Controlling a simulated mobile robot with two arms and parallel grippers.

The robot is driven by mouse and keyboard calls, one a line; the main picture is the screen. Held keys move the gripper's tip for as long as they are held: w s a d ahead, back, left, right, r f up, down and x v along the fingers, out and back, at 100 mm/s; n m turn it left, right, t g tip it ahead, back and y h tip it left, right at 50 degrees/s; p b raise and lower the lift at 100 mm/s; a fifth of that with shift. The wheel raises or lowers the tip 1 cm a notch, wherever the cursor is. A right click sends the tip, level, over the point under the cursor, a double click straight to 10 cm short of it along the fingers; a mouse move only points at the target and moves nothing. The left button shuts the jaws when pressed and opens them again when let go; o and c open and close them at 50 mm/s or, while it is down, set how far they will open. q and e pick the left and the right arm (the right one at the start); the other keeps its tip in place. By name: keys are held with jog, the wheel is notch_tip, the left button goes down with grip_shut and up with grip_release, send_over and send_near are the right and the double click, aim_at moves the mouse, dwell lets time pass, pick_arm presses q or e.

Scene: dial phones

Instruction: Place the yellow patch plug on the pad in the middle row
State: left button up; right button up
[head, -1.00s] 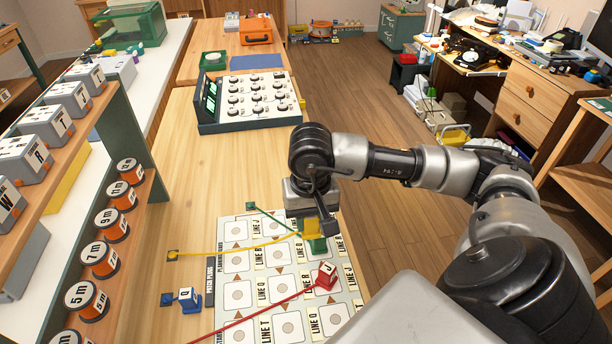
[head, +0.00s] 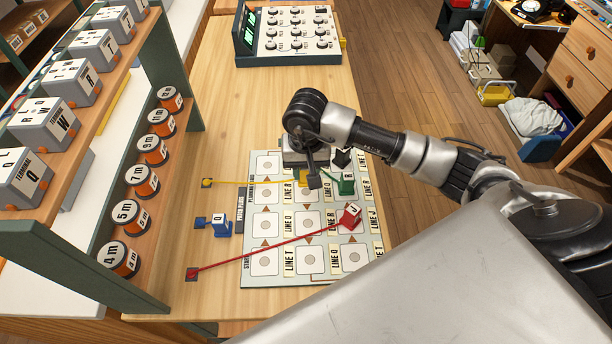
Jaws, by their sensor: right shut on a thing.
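My right gripper (head: 308,181) is shut on the yellow patch plug (head: 303,178), over the upper middle of the patch board (head: 247,276). A yellow cord (head: 245,183) runs left from the plug to a small socket (head: 207,183) on the table. The gripper partly hides the plug and the pads under it, so I cannot tell whether it touches the board. The green plug (head: 346,184) stands just right of the gripper. The red plug (head: 350,216) stands lower on the board's right column. My left gripper is not in view.
The blue plug (head: 222,227) stands on the table left of the board. A red cord (head: 270,244) crosses the board diagonally. A rack with orange reels (head: 142,181) stands at left. A dial console (head: 293,38) is at the back; the wooden table before it is clear.

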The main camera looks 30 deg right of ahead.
notch_tip(320, 180, down, 3)
jog(key=shift+f+p, duration=0.15)
jog(key=shift+p, duration=0.25)
jog(key=shift+f, duration=0.4)
jog(key=shift+f, duration=0.1)
jog(key=o, duration=0.9)
